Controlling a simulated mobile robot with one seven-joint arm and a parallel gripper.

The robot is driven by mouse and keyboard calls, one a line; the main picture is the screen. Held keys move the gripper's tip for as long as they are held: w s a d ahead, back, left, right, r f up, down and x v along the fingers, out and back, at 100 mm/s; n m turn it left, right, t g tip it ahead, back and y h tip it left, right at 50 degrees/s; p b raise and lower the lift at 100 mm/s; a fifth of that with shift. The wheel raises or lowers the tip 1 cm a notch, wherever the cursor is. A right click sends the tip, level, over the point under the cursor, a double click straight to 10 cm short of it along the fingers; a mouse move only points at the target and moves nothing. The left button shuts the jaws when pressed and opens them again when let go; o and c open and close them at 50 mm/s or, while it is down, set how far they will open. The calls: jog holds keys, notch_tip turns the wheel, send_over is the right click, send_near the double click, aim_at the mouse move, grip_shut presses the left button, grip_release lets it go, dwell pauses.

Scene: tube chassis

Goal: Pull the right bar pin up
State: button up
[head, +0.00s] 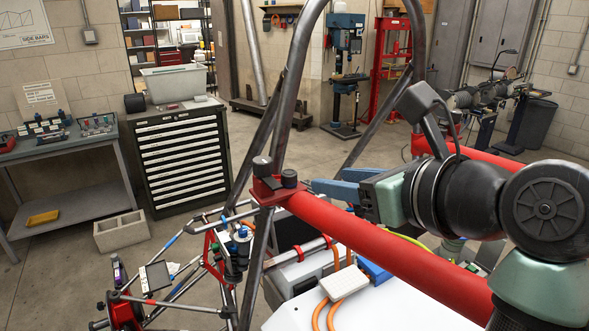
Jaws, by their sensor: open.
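A thick red bar (375,250) runs from the lower right to a red bracket (268,189) on a dark tube of the chassis (296,90). A dark pin with a round knob (289,178) stands on the bracket, just right of the tube. Another dark cylindrical knob (262,166) stands at its left. My gripper (322,187) has blue fingers pointing left, a short way right of the pin and apart from it in the picture. It is open and nothing shows between its fingers. The exact depth gap to the pin is hard to tell.
A second red bar (505,165) lies farther back at right. Slanted chassis tubes (258,130) rise around the bracket. Below are a white surface (400,312) with orange cables and thin suspension links. A drawer cabinet (180,155) and a workbench (70,150) stand at left.

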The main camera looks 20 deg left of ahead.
aim_at(293, 176)
jog(key=shift+w+a+f, duration=0.2)
jog(key=shift+a+f, duration=0.05)
jog(key=shift+a, duration=0.2)
jog(key=p+x, duration=0.3)
jog(key=x, duration=0.9)
jog(key=shift+f, duration=0.1)
jog(key=shift+s, duration=0.1)
grip_shut()
dwell(0.6)
